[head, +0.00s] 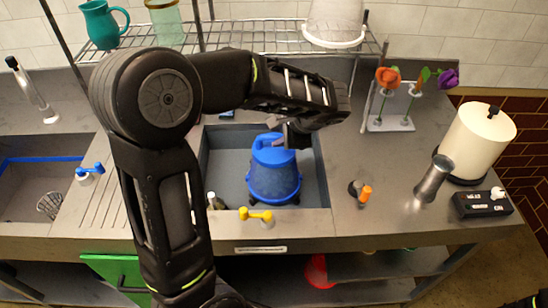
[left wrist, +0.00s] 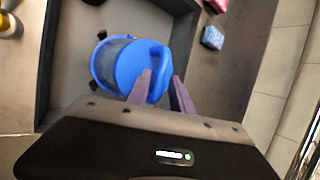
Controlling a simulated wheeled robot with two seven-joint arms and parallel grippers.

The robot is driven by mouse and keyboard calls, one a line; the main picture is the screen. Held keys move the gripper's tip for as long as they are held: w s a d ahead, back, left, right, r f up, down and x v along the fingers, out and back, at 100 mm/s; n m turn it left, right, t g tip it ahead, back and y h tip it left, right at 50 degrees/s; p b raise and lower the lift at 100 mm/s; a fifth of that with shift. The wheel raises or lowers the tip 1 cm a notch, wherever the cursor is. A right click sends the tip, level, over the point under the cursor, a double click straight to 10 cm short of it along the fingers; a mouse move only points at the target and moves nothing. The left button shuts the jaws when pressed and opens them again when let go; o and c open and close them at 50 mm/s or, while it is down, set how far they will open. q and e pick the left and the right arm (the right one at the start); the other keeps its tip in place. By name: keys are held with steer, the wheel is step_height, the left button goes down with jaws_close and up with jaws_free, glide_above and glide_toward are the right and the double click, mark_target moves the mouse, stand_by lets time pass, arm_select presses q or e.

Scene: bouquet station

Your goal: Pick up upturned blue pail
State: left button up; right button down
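The blue pail (head: 273,172) stands upside down in the grey sink basin (head: 226,140), wide rim down, with a raised blue grip on top. My left gripper (head: 287,134) is at the top of the pail, reaching down from the upper right. In the left wrist view the pail (left wrist: 113,62) lies beyond the two fingers (left wrist: 161,88). The fingers are apart, with part of the blue top between them; I cannot tell whether they touch it. My left arm hides part of the counter.
A wire rack (head: 230,38) behind holds a teal pitcher (head: 102,24), a glass jar and a clear bucket (head: 335,22). Flowers in a stand (head: 390,123), a paper roll (head: 478,143) and a steel vase (head: 433,180) stand right. A yellow tap handle (head: 256,215) sits at the basin's front.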

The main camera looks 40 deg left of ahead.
mark_target(275, 136)
arm_select(q)
steer(key=x, duration=0.3)
steer(key=shift+a, duration=0.2)
steer(key=shift+c, duration=0.6)
jaws_close()
stand_by(1.0)
